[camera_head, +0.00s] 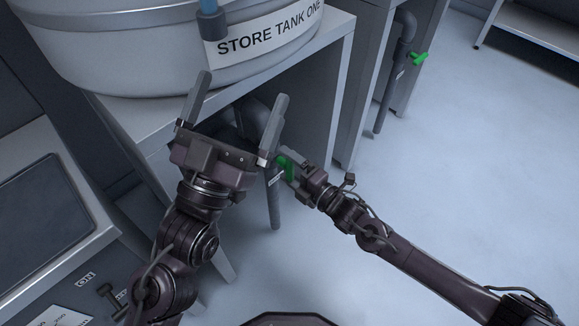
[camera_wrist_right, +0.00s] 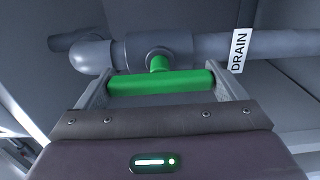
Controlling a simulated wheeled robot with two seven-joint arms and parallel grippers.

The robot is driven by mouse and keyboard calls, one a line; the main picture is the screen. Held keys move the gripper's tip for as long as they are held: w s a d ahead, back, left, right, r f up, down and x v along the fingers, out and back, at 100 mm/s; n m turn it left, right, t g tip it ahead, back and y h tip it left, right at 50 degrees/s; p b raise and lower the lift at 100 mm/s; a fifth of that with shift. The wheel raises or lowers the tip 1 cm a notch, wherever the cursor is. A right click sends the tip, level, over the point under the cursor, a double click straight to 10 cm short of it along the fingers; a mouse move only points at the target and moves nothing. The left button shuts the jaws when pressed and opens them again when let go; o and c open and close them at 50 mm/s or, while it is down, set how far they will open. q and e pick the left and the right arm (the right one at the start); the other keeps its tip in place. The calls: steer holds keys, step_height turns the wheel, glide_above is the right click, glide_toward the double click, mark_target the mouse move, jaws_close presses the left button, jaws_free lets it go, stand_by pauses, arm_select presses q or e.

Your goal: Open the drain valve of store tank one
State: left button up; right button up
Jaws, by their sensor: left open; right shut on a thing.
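Store tank one (camera_head: 150,60) is a large grey vessel with a "STORE TANK ONE" label (camera_head: 266,36), standing on a grey stand. Below it a grey drain pipe (camera_head: 274,200) runs down. The green drain valve handle (camera_head: 287,167) is on this pipe. In the right wrist view the green handle (camera_wrist_right: 160,83) lies crosswise between my right gripper's fingers (camera_wrist_right: 165,88), beside a "DRAIN" tag (camera_wrist_right: 240,51). My right gripper (camera_head: 291,172) is shut on the handle. My left gripper (camera_head: 233,115) is open and empty, raised in front of the stand, and hides part of the pipe.
A second pipe with a green handle (camera_head: 419,58) stands at the back right. A grey cabinet with a dark panel (camera_head: 45,215) is at the left, with an "ON" label (camera_head: 86,279) below it. The floor (camera_head: 450,150) at the right is clear.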

arm_select(q)
steer(key=shift+f, duration=0.1)
arm_select(e)
steer(key=shift+f, duration=0.1)
stand_by(0.3)
steer(key=o, duration=0.7)
arm_select(q)
steer(key=shift+w, duration=0.1)
arm_select(e)
steer(key=shift+s+d, duration=0.1)
arm_select(q)
step_height(320, 180, down, 14)
steer(key=w+d+g+y+p, duration=0.1)
steer(key=g+y+p, duration=0.1)
steer(key=g, duration=0.5)
steer(key=shift+w+d+y, duration=0.3)
steer(key=shift+d+y, duration=0.1)
arm_select(e)
steer(key=v, duration=0.7)
steer(key=shift+s+d, duration=0.2)
steer(key=shift+d, duration=0.05)
